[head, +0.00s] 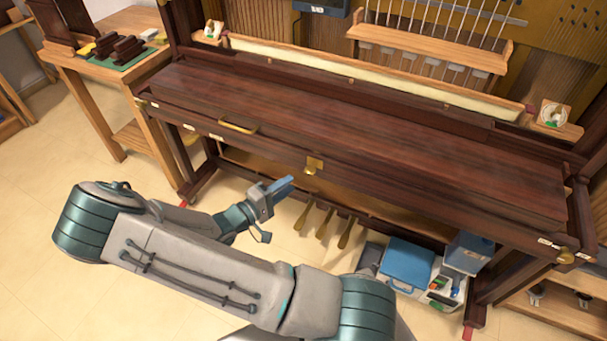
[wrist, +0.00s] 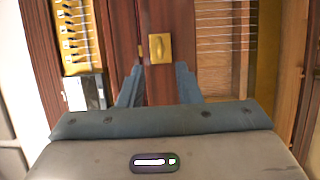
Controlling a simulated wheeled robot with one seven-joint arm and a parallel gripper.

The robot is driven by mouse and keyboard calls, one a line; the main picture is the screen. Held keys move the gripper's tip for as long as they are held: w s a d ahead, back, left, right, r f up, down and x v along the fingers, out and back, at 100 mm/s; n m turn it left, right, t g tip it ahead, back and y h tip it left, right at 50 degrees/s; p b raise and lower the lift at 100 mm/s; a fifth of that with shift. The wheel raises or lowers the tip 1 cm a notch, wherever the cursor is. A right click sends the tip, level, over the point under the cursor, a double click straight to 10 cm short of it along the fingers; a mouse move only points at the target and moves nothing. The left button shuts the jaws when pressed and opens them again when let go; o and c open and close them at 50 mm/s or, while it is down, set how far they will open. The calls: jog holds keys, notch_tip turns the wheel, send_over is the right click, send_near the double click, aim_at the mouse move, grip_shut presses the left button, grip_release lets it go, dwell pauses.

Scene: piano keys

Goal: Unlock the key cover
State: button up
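The key cover (head: 350,125) is a long dark reddish-brown lid, lying closed across the front of the piano. A brass lock plate (head: 315,162) sits at the middle of its front edge, with a small brass key (head: 310,170) at it. In the wrist view the lock plate (wrist: 160,59) is straight ahead, with the rounded key head (wrist: 156,46) upright in front of it. My gripper (head: 278,209) is open and empty, in front of the piano and a little below and left of the lock. Its two fingers (wrist: 160,78) are spread wide, apart from the key.
A brass handle (head: 238,127) is on the cover front, left of the lock. Brass pedals (head: 324,222) and a blue box (head: 405,262) are under the piano. A wooden side table (head: 100,65) stands at left. The floor at left is clear.

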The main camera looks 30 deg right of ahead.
aim_at(311, 169)
jog(key=x, duration=0.7)
jog(key=shift+d, duration=0.15)
grip_shut()
